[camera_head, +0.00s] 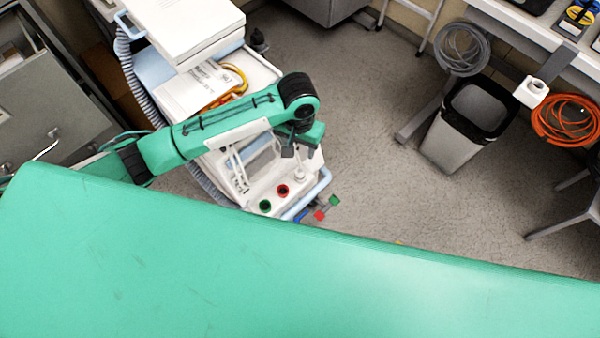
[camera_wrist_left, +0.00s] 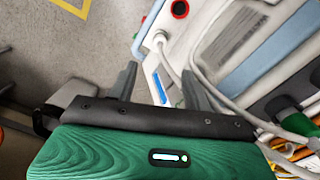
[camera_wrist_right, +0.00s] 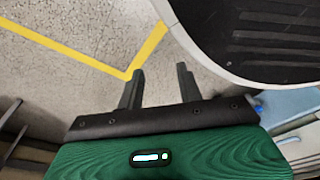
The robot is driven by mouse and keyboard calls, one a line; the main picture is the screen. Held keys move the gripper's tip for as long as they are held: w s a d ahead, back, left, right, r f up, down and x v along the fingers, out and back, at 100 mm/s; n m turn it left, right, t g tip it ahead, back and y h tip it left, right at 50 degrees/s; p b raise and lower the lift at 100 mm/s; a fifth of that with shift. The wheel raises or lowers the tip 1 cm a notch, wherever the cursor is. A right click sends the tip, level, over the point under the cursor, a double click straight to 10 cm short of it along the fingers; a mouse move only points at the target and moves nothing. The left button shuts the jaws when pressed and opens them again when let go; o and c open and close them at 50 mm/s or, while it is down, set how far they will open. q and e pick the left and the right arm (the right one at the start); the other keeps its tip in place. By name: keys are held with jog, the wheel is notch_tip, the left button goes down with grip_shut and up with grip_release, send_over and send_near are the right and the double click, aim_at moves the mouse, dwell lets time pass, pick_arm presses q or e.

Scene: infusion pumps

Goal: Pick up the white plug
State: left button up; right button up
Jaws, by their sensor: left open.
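The white plug (camera_head: 300,172) stands on the pale top of the cart, near its right edge. In the left wrist view, the white plug (camera_wrist_left: 160,39) has a white cable and lies beyond the fingertips. My left gripper (camera_head: 298,152) is above the cart, close to the plug in the head view. Its fingers (camera_wrist_left: 160,80) are apart, with no object held between them. My right gripper (camera_wrist_right: 160,75) shows only in its wrist view, with its fingers apart and empty over the floor.
The cart top also has a red socket (camera_head: 283,190) and a green socket (camera_head: 265,206). Red (camera_head: 319,215) and green (camera_head: 335,200) plugs show beside the cart's corner. A green surface (camera_head: 300,285) fills the foreground. A bin (camera_head: 453,143) stands right; open floor lies between.

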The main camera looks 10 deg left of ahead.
aim_at(300, 168)
pick_arm(q)
notch_tip(300, 168, down, 9)
jog(key=shift+w+a+r+b, duration=0.1)
jog(key=shift+r+b, duration=0.05)
jog(key=shift+b, duration=0.2)
notch_tip(300, 168, down, 4)
jog(key=shift+w+f, duration=0.1)
jog(key=shift+f, duration=0.4)
grip_shut()
pick_arm(e)
jog(key=shift+w+a+r, duration=0.2)
jog(key=shift+w+r, duration=0.2)
jog(key=shift+r, duration=0.05)
jog(key=shift+w+a+r, duration=0.15)
jog(key=shift+w+r, duration=0.25)
jog(key=shift+r, duration=0.05)
